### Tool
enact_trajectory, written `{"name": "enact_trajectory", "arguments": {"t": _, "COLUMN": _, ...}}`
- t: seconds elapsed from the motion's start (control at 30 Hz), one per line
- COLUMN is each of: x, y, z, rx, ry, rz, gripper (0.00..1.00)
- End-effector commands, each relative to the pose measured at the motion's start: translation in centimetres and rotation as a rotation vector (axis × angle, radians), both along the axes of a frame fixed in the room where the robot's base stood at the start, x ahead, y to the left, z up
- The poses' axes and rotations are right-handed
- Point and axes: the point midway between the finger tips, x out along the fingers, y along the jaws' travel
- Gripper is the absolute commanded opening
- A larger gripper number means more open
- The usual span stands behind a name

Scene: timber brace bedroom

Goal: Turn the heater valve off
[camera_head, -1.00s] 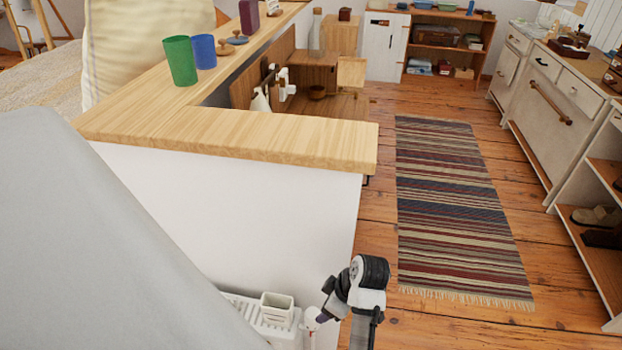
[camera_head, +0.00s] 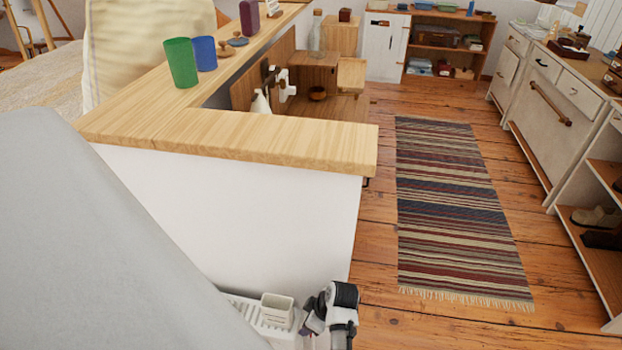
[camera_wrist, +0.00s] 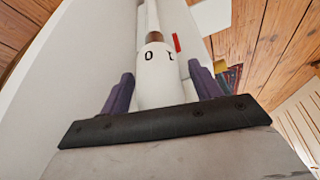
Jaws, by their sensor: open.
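The heater valve (camera_wrist: 158,75) shows in the wrist view as a white round knob with dark markings that look like numerals. A small red mark (camera_wrist: 177,42) is beside its far end. My gripper (camera_wrist: 163,88) is open, with its two purple fingers on either side of the knob. I cannot tell whether either finger touches it. In the head view my gripper (camera_head: 312,325) is low at the right end of the white heater (camera_head: 245,309), and it hides the valve there.
Wooden floor (camera_head: 375,250) and a striped rug (camera_head: 455,210) are clear to the right.

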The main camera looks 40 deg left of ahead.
Motion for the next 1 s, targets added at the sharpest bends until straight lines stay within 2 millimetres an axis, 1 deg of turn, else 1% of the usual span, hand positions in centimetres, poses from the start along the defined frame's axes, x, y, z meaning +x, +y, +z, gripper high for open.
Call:
{"name": "enact_trajectory", "arguments": {"t": 0.23, "x": -0.02, "y": 0.05, "z": -0.11, "rx": 0.0, "ry": 0.0, "rz": 0.0, "gripper": 0.63}}
{"name": "enact_trajectory", "arguments": {"t": 0.27, "x": -0.01, "y": 0.05, "z": -0.1, "rx": 0.0, "ry": 0.0, "rz": 0.0, "gripper": 0.62}}
{"name": "enact_trajectory", "arguments": {"t": 0.5, "x": -0.01, "y": 0.03, "z": -0.08, "rx": 0.0, "ry": 0.0, "rz": 0.0, "gripper": 0.3}}
{"name": "enact_trajectory", "arguments": {"t": 0.6, "x": -0.02, "y": 0.03, "z": -0.07, "rx": 0.0, "ry": 0.001, "rz": 0.0, "gripper": 0.19}}
{"name": "enact_trajectory", "arguments": {"t": 0.83, "x": -0.02, "y": 0.0, "z": 0.01, "rx": -0.001, "ry": 0.001, "rz": -0.022, "gripper": 0.19}}
{"name": "enact_trajectory", "arguments": {"t": 1.0, "x": -0.02, "y": -0.01, "z": 0.13, "rx": -0.001, "ry": 0.002, "rz": -0.093, "gripper": 0.19}}
